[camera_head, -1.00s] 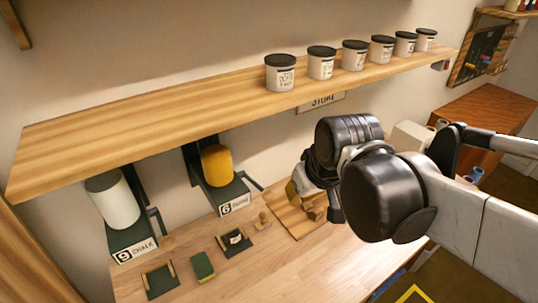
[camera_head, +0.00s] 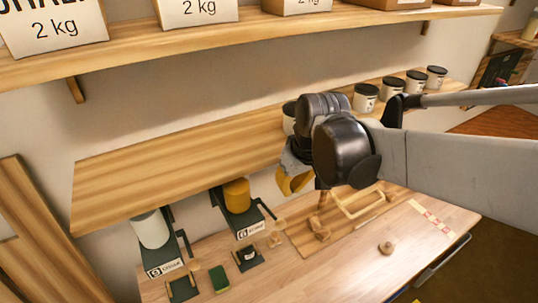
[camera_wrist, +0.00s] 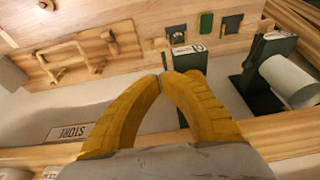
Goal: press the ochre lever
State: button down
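The ochre dispenser (camera_head: 237,195), a yellow canister on a dark green stand, is under the lower shelf. Its dark lever (camera_head: 264,208) reaches forward on its right side, seemingly to a pale wooden knob. My gripper (camera_head: 292,192) is up and to the right of the lever in the head view, apart from it. In the wrist view the yellow fingertips (camera_wrist: 162,75) meet with nothing between them. Beyond them show the dispenser's label plate (camera_wrist: 188,50) and a wooden knob (camera_wrist: 160,44). The fingers hide the ochre canister there.
The chalk dispenser (camera_head: 151,229) stands left of the ochre one. The lower shelf (camera_head: 180,165) with several jars hangs above, close to my arm. On the worktop are a green sponge (camera_head: 219,279) and a wooden board (camera_head: 305,238). The worktop's right front is mostly clear.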

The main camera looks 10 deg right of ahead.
aim_at(283, 220)
jog(key=shift+f, duration=0.1)
jog(key=x, duration=1.2)
jog(key=shift+s+f+b, duration=0.2)
jog(key=shift+f+b, duration=0.1)
jog(key=shift+f, duration=0.65)
jog(key=shift+s+d+f+t+b, duration=0.15)
jog(key=shift+s+f+t+b, duration=0.25)
jog(key=shift+b, duration=0.4)
